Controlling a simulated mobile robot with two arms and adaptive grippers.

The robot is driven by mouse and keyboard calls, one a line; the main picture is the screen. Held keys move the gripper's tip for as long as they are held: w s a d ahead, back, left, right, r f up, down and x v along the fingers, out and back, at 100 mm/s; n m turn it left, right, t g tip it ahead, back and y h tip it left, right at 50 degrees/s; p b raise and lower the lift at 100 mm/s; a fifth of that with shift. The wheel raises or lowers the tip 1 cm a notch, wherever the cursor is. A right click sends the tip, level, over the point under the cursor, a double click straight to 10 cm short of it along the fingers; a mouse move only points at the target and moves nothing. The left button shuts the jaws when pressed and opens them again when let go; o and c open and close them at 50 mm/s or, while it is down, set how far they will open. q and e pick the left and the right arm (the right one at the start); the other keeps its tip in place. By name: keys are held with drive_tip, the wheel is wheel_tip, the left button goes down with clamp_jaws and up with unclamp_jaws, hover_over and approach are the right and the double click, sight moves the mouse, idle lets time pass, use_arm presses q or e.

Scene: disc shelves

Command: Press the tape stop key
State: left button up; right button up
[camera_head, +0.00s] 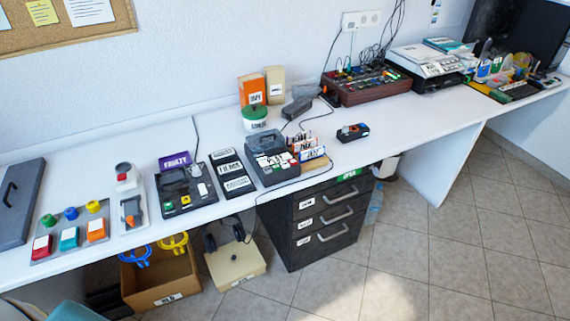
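No key can be read as the tape stop key at this size. A dark device (172,205) lies on the white desk at left centre, with a small yellow part (186,199) and pale parts on top; I cannot tell whether it is the tape machine. A grey-black boxy unit (267,167) with light keys along its front stands right of it, near the desk's front edge. A dark red mixer-like box (352,91) with many small coloured knobs stands further back. Neither of my grippers is in view.
The white desk (400,135) is clear at right centre. A button panel (70,240), labelled black strips (232,172) and a small black-orange device (352,132) lie on it. Below are a drawer unit (318,222), a cardboard box (160,278) and open tiled floor (430,250).

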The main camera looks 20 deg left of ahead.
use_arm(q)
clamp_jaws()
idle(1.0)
